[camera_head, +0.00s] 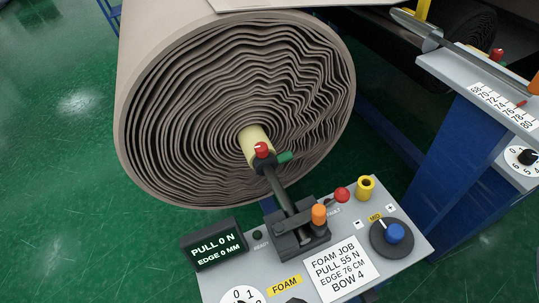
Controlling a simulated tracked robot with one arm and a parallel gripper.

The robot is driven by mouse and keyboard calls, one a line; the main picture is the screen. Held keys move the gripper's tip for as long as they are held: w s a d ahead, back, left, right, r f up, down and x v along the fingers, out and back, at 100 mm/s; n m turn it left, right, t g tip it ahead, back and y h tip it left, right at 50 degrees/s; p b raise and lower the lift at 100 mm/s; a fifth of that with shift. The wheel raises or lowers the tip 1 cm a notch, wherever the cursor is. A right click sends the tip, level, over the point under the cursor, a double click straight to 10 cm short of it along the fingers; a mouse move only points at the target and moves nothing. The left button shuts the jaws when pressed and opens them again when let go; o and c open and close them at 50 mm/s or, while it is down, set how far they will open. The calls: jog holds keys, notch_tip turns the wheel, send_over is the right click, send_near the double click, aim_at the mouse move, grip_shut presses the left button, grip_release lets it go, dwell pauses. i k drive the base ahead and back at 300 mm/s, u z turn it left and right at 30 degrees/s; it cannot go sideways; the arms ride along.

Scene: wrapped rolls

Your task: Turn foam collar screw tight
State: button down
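A large grey-brown foam roll (180,130) fills the upper middle, its end showing wavy layers. A pale yellow core (252,137) sticks out of its centre. A dark collar (266,162) sits at the core's near end, with a red-topped screw (262,149) and a green tab (284,157) at its right. Whether the screw is loose or tight cannot be told. A dark bar (279,191) runs from the collar down to a black block with an orange knob (319,214) on the grey panel. My gripper is not in view.
The panel (415,250) carries a display (213,247) reading PULL 0 N, EDGE 0 MM, a job card (341,268), a blue-capped dial (394,234), a red button (342,194) and a yellow ring (365,187). A scale rail (480,85) is at upper right. Green floor is clear at left.

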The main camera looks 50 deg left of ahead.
aim_at(261, 149)
jog(key=u, duration=2.1)
jog(key=k, duration=0.9)
jog(key=z, duration=0.85)
jog(key=i, duration=0.95)
jog(key=z, duration=0.05)
